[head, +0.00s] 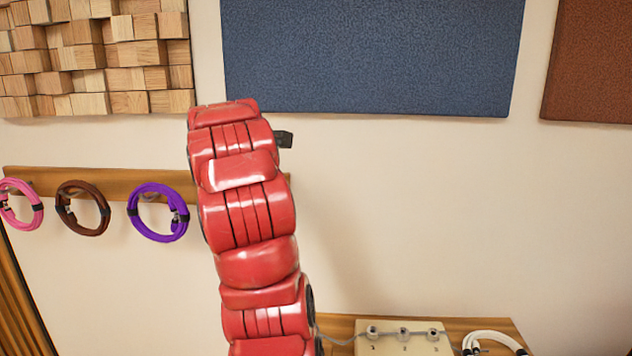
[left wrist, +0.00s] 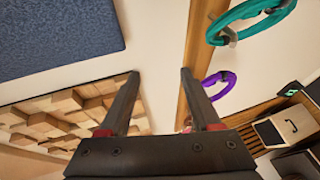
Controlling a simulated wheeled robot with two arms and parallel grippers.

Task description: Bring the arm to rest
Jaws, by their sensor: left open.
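My right gripper is in neither view.
Pink (head: 21,205), brown (head: 104,211) and purple (head: 134,205) cable coils hang on a wooden rail (head: 105,178). A teal coil (left wrist: 216,30) shows in the wrist view. A beige box with jacks (head: 403,346) and a white cable (head: 493,336) sit low right.

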